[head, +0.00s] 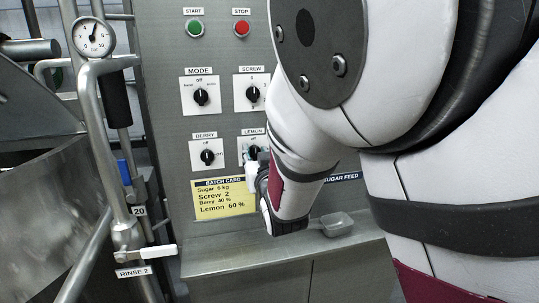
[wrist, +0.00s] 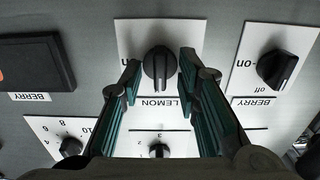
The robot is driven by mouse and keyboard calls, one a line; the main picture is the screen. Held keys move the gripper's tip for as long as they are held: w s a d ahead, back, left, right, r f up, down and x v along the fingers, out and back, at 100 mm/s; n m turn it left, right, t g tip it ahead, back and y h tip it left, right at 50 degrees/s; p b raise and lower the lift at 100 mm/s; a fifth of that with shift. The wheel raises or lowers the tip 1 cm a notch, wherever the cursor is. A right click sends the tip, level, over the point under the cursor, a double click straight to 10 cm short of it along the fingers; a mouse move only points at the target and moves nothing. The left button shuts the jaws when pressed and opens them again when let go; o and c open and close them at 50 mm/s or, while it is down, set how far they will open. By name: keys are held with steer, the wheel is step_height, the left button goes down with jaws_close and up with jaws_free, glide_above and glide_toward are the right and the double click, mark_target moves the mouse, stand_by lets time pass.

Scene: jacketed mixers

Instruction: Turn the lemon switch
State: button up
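The lemon switch is a black round knob (wrist: 160,68) on a white plate labelled LEMON. It sits between the two fingertips of my gripper (wrist: 160,72) in the wrist view, which shows the panel upside down. The fingers are apart, with a small gap to the knob on each side; I cannot tell whether they reach around it in depth. The knob's ridge looks upright. In the head view the lemon knob (head: 253,152) is partly visible just above my gripper, and my arm covers the right of its plate.
The berry switch (head: 207,156) is left of lemon; the mode switch (head: 201,97) and screw switch (head: 253,94) are above. A batch card (head: 225,197) reads Lemon 60 %. A grey scoop-like thing (head: 333,223) lies on the ledge. Pipes (head: 112,150) stand left.

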steer(key=shift+w, duration=0.2)
jaws_close()
stand_by(0.3)
steer(key=m+b, duration=0.6)
steer(key=b, duration=0.1)
steer(key=m+b, duration=0.6)
steer(key=b, duration=0.2)
steer(key=m+b, duration=0.6)
steer(key=b, duration=0.2)
steer(key=shift+d+f, duration=0.1)
steer(key=shift+f, duration=0.2)
